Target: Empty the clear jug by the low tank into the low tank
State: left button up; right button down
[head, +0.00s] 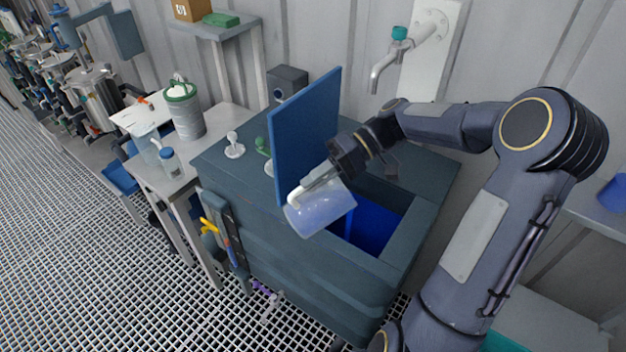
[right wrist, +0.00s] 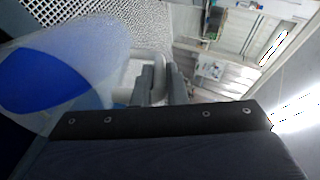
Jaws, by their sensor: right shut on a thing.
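The clear jug (head: 322,210) is tipped well over on its side above the open hatch of the low tank (head: 290,245), a dark blue-grey box. My right gripper (head: 318,178) is shut on the jug's white handle. In the right wrist view the jug (right wrist: 75,60) fills the left side, with the handle (right wrist: 140,68) at the fingers (right wrist: 160,88). The tank's blue inside (head: 378,230) shows below the jug. A paler strip runs down under the jug's right end; I cannot tell whether it is a stream or an inner corner. My left gripper is out of view.
The blue lid (head: 304,130) stands upright at the hatch's left edge. A wall tap (head: 392,58) is behind the tank.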

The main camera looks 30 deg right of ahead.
aim_at(336, 181)
jog(key=shift+d+f, duration=0.1)
dwell(0.3)
jog(key=shift+d+f+y+b, duration=0.15)
jog(key=shift+d+y+b, duration=0.2)
jog(key=shift+y, duration=0.15)
jog(key=shift+d+f+y, duration=0.15)
jog(key=shift+d+y, duration=0.3)
jog(key=shift+y, duration=0.05)
jog(key=shift+d+b, duration=0.1)
jog(key=shift+b, duration=0.2)
jog(key=shift+s+d+f+y+b, duration=0.1)
jog(key=shift+d+f+y+b, duration=0.2)
jog(key=shift+d, duration=0.35)
jog(key=shift+d+f+y, duration=0.15)
jog(key=shift+d+y, duration=0.2)
jog(key=shift+d, duration=0.3)
jog(key=shift+s+d+f+y+b, duration=0.1)
jog(key=shift+d+f+y+b, duration=0.2)
jog(key=shift+d, duration=0.35)
jog(key=shift+r, duration=0.1)
jog(key=shift+d, duration=0.1)
